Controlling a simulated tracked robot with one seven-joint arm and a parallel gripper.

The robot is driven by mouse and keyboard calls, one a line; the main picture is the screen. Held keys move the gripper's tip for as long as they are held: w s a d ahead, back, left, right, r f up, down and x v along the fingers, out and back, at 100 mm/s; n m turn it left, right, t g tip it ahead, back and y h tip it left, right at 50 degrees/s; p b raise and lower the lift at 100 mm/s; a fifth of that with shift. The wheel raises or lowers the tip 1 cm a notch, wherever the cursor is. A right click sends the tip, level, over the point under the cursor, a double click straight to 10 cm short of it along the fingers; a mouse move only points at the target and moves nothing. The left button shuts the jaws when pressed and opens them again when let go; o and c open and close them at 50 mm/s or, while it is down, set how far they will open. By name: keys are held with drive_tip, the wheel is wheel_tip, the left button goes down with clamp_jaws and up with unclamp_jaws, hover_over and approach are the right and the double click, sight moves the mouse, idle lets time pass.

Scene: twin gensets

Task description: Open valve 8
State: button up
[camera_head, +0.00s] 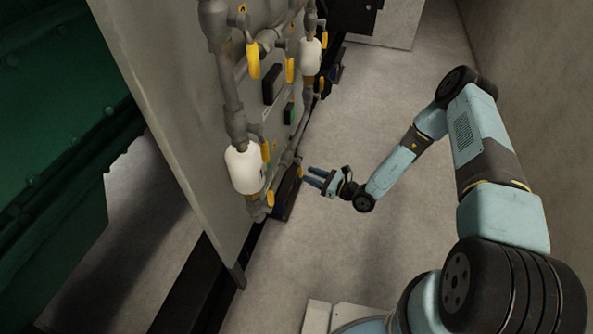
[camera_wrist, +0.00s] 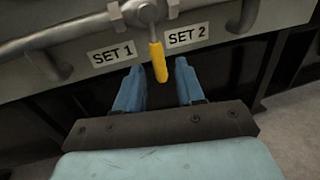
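In the wrist view a yellow valve handle (camera_wrist: 158,62) hangs down from a grey valve body (camera_wrist: 148,13), between labels reading SET 1 (camera_wrist: 111,54) and SET 2 (camera_wrist: 187,35). No number 8 is readable in either view. My gripper (camera_wrist: 158,80) is open and empty, with its two blue fingers spread. The handle's lower end appears between the fingertips in the picture; I cannot tell how deep it is, and no contact shows. In the head view my gripper (camera_head: 313,176) is low beside the pipework panel, close to its lower right edge.
The grey panel (camera_head: 180,90) carries pipes, white cylinders (camera_head: 245,170) and several other yellow handles (camera_head: 252,62). A dark green machine (camera_head: 50,110) stands at left. A wall (camera_head: 535,90) rises at right. Open floor (camera_head: 375,110) lies between panel and wall.

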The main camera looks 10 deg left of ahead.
sight(301, 170)
drive_tip(key=shift+x, duration=2.5)
clamp_jaws()
